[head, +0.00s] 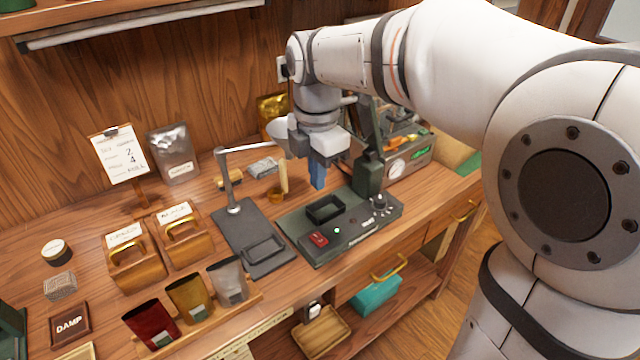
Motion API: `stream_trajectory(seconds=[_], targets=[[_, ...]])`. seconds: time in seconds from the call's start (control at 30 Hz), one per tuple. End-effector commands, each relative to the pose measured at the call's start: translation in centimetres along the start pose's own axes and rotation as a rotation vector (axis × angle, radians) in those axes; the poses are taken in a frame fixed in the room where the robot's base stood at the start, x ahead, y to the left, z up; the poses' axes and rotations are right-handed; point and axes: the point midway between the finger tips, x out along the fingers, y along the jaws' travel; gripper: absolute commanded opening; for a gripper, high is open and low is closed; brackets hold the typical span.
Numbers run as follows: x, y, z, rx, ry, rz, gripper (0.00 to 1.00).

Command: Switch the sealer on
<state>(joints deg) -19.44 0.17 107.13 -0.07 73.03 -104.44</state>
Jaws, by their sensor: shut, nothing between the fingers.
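A dark green machine (357,241), which looks like the sealer, stands on the bench near its front edge. Its front panel has a red rocker switch (318,239), a small glowing green lamp (337,230) and a knob (379,202). A black open tray (325,208) sits on its base. My gripper (318,184) points down above the rear of this machine, behind the tray and apart from the switch. Its blue fingers are shut and empty. My wrist hides part of what is behind it. I cannot read the switch position.
A dark plate with a lamp post (233,195) stands left of the machine. A grey box with a gauge (409,163) stands at the right rear. Several pouches (191,299) stand in a front rack. Two wooden bins (134,265) are at the left.

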Motion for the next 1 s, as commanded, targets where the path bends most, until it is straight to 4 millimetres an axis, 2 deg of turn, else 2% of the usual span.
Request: stream_trajectory(seconds=[0.4,0.53,0.87,1.0], targets=[[-0.2,0.5,-0.1,-0.001,0.000,0.001,0.00],[-0.9,0.5,-0.1,-0.001,0.000,0.002,0.00],[-5.7,1.2,-0.1,-0.001,-0.001,0.006,0.00],[-8.9,1.6,-0.1,-0.001,-0.001,0.005,0.00]])
